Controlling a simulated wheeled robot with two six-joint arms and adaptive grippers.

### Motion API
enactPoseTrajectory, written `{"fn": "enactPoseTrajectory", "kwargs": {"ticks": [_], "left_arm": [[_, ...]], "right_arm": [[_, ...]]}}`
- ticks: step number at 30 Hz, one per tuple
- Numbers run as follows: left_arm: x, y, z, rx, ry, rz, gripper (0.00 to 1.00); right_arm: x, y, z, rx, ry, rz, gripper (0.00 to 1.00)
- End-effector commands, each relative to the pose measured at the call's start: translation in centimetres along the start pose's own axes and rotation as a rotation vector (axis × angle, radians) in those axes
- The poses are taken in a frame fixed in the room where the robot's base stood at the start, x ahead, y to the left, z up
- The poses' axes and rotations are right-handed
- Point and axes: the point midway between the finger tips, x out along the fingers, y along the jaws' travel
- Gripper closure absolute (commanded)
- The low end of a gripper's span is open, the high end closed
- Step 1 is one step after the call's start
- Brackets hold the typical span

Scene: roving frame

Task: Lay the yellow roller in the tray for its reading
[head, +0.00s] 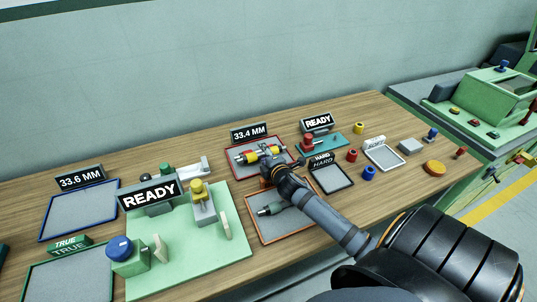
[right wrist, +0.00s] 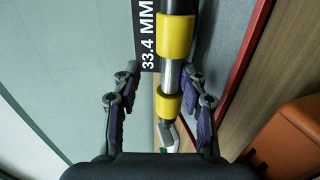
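The yellow roller (head: 249,157), a metal bar with yellow bands, lies over the red-rimmed tray (head: 232,172); I cannot tell from the head view whether it rests flat there. A display reading 33.4 MM (head: 249,132) stands behind that tray. My right gripper (head: 268,165) is at the roller, reaching in from the front right. In the right wrist view its fingers (right wrist: 163,105) are spread, one on each side of the roller (right wrist: 175,38), with a clear gap on the left. My left gripper is not in view.
A blue-rimmed tray (head: 45,236) with a 33.6 MM display stands at the left. A green board (head: 215,255) with a READY sign is in front. An orange-rimmed tray (head: 306,231) holding a dark tool lies below my right arm. Several small coloured parts stand at the right.

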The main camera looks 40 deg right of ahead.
Motion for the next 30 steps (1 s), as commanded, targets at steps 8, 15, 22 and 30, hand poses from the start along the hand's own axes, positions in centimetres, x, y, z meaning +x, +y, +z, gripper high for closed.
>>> {"fn": "enactPoseTrajectory", "kwargs": {"ticks": [8, 15, 22, 30], "left_arm": [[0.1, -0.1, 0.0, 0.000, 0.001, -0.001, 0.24], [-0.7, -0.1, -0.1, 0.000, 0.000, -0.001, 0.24], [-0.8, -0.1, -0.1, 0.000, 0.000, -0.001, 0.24], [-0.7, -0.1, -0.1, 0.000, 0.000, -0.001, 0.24]], "right_arm": [[-6.8, 0.6, -0.2, -0.009, 0.008, 0.008, 0.59], [-11.2, 0.7, 0.0, -0.006, 0.003, 0.008, 0.59], [-12.1, 0.7, -0.1, -0.001, 0.004, 0.013, 0.59], [-12.1, 0.7, -0.1, -0.001, 0.003, 0.013, 0.59]]}}
